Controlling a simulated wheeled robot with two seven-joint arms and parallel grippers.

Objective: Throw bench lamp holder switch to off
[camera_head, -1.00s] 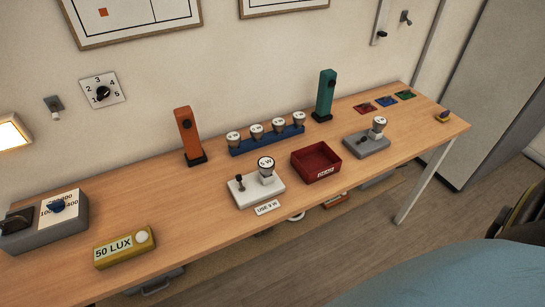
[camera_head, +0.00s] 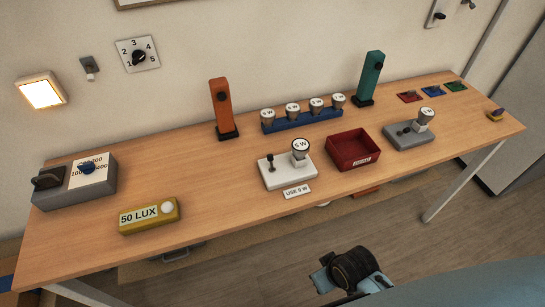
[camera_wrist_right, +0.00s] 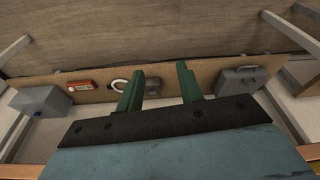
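A white lamp holder (camera_head: 287,175) stands on the bench in the head view. It has a dark toggle switch (camera_head: 270,161) at its left and a bulb marked with a wattage (camera_head: 300,150) at its right. The lever stands roughly upright; I cannot tell whether that is on or off. A grey holder (camera_head: 408,138), also with a switch (camera_head: 403,131) and bulb (camera_head: 426,116), stands further right. My right gripper (camera_wrist_right: 161,78) is open and empty in the wrist view, apart from both holders. My dark right wrist shows in front of the bench. My left gripper is out of view.
A red tray (camera_head: 368,160) stands between the holders. A blue rack (camera_head: 310,119) of several bulbs, an orange post (camera_head: 222,108) and a green post (camera_head: 370,80) stand behind. A yellow 50 LUX meter (camera_head: 150,215) and grey dial box (camera_head: 75,187) are left. Bare wood lies between.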

